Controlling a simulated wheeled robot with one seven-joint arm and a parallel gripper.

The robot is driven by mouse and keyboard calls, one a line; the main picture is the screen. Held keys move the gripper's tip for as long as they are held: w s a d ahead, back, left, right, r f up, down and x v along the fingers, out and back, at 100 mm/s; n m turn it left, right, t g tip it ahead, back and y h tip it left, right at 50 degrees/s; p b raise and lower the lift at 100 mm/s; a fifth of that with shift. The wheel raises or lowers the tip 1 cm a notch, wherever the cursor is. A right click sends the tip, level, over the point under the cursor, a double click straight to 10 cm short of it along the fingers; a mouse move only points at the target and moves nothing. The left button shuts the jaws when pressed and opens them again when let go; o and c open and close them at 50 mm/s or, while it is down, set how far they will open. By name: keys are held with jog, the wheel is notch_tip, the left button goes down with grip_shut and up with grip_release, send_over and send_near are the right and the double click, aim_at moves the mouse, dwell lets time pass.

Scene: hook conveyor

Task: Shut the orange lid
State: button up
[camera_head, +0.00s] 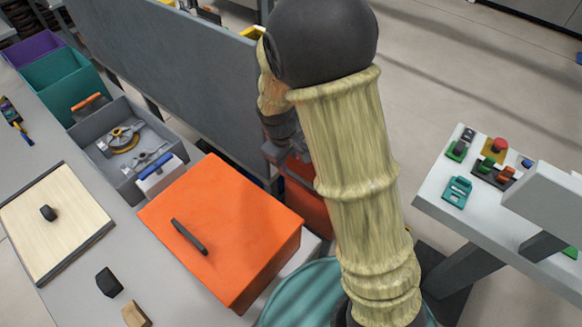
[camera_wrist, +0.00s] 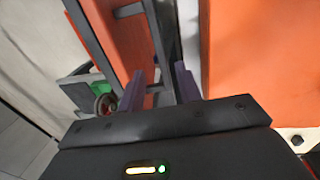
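A large orange box-shaped piece (camera_head: 235,215) with a flat top and a black bar handle (camera_head: 188,236) stands on the grey bench in the head view. I see no gap along its top edges, and cannot tell where lid and body part. A plain orange face (camera_wrist: 258,60) fills the right of the wrist view. My gripper (camera_head: 285,150) is just beyond its far right side, partly hidden by my arm. In the wrist view my gripper's two fingers (camera_wrist: 161,85) are apart with nothing clearly held. Another orange panel (camera_wrist: 117,35) in a grey frame lies past the fingers.
A grey tray (camera_head: 88,137) with tools, a wooden board with a black knob (camera_head: 48,213), a black block (camera_head: 109,283) and a wooden block (camera_head: 135,314) are on the bench. A grey partition (camera_head: 180,60) runs behind. A white table (camera_head: 435,190) stands at right.

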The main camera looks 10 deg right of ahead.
aim_at(292, 174)
jog(key=f, duration=0.4)
jog(key=f+p, duration=0.1)
jog(key=f, duration=0.1)
jog(key=shift+w+d+f, duration=0.2)
jog(key=shift+w+d, duration=0.2)
jog(key=shift+c, duration=0.4)
grip_shut()
